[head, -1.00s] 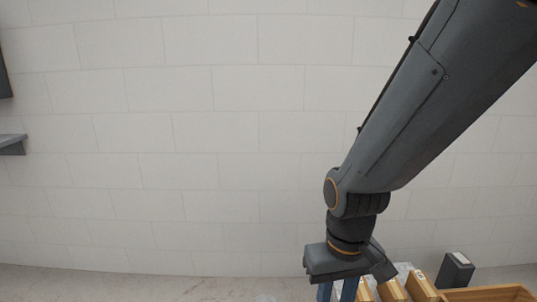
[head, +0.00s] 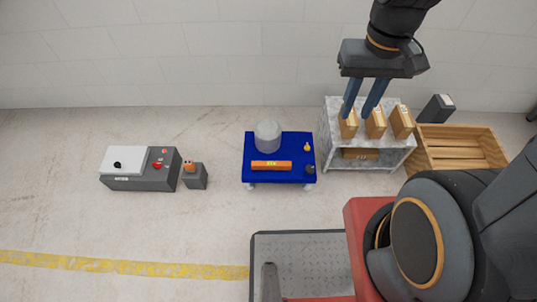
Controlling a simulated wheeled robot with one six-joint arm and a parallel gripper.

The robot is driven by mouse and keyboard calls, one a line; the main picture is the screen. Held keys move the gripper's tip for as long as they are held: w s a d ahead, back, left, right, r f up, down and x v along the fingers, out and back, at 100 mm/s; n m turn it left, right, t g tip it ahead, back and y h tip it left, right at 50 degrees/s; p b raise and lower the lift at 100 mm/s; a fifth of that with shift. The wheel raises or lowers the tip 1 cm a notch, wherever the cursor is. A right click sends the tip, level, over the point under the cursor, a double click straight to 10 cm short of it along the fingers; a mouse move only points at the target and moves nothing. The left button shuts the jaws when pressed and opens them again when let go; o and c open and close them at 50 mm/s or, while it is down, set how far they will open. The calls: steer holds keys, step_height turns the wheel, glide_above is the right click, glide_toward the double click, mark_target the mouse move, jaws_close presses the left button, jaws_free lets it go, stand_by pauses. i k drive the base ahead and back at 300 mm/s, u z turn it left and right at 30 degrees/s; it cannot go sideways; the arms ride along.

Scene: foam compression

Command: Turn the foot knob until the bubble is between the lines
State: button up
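A blue platform (head: 256,139) stands on the floor in the middle of the head view. An orange bar with a green spot (head: 271,165), which looks like the level, lies near its front edge. The bubble and lines are too small to read. A dark round knob (head: 311,169) sits at the platform's front right corner; it may be the foot knob. My gripper (head: 358,116) hangs up and to the right of the platform, pointing down. Its two blue fingers are apart with nothing visibly between them. In the picture they overlap the boxes on the shelf.
A grey cylinder (head: 268,136) and a small yellow object (head: 307,147) are on the platform. A marble-look shelf (head: 388,158) with several boxes and a wooden crate (head: 455,146) stand right. A grey control box (head: 139,182) stands left. Floor between it and the platform is partly free.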

mark_target(310, 169)
steer(key=u, duration=0.55)
steer(key=k, duration=1.15)
steer(key=z, duration=0.6)
